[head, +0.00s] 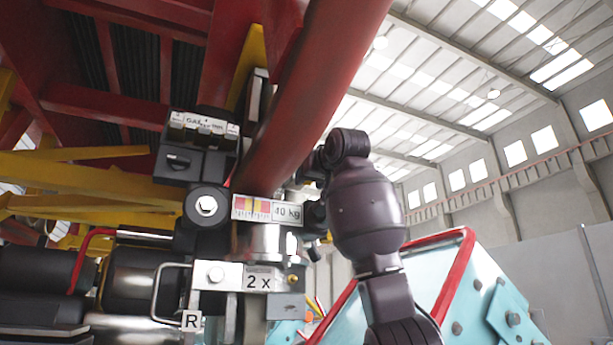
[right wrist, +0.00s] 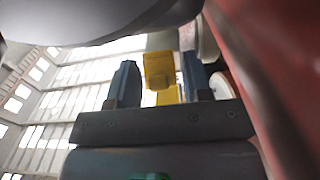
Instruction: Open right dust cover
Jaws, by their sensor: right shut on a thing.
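My right arm (head: 366,215) comes up from the lower right in the head view, and its wrist bends left behind the thick red tube. The fingers of my right gripper (right wrist: 160,80) show in the right wrist view, one on each side of a yellow piece (right wrist: 159,70). The gripper is shut on this piece, though a thin gap seems to show beside it. In the head view the fingers are hidden. I cannot make out the right dust cover for certain. My left gripper is not in view.
A thick red tube (head: 318,75) slants down beside my right wrist. A coupler block with a "2 x" plate (head: 258,281) and a "40 kg" label (head: 287,212) stands left of the arm. A light blue, red-edged structure (head: 500,285) stands lower right. Open hall space lies upper right.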

